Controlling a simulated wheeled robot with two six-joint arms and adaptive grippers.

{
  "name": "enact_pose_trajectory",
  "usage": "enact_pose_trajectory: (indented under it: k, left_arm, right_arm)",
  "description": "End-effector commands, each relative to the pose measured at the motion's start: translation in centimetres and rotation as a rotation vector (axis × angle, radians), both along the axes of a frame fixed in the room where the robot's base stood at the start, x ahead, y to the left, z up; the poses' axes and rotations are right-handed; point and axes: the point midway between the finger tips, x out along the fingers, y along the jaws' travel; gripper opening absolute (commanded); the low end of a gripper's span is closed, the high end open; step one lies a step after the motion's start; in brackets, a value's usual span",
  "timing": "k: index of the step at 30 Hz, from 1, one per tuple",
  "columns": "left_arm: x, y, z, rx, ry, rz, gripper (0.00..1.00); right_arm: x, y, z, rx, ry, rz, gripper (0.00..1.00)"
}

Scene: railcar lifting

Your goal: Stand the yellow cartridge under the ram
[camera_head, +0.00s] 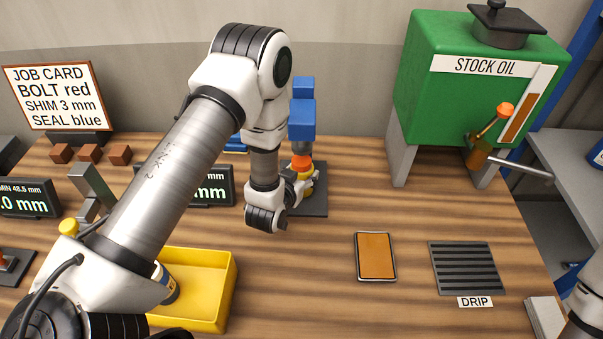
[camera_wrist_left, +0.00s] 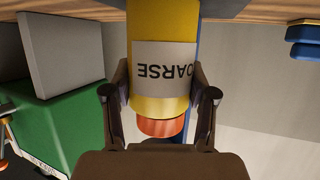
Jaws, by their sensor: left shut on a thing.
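The yellow cartridge (camera_wrist_left: 158,107) has a pale label ending in "OARSE" and an orange cap; it fills the middle of the left wrist view, upside down there. In the head view its orange cap (camera_head: 301,162) shows directly below the blue press's ram (camera_head: 303,118), with the cartridge upright over the dark press base (camera_head: 317,203). My left gripper (camera_head: 300,188) is shut on the cartridge, a finger on each side. My wrist hides the cartridge's lower part in the head view, so I cannot tell whether it touches the base. My right gripper is out of view.
A yellow tray (camera_head: 222,290) stands at front left, holding a partly hidden container (camera_head: 168,287). The green stock oil tank (camera_head: 450,100) stands at back right. A orange-brown pad (camera_head: 376,256) and the drip grate (camera_head: 467,268) lie on the right; bare wood surrounds them.

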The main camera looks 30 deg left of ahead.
Motion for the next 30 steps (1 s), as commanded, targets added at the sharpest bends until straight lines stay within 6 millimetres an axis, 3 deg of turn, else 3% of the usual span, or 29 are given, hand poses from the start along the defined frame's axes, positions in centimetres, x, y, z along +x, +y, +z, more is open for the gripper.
enact_pose_trajectory:
  k: [30]
  left_arm:
    - [-0.3,0.0,-1.1,-0.002,0.013,-0.001,0.0]
  right_arm:
    - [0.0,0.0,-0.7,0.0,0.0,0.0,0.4]
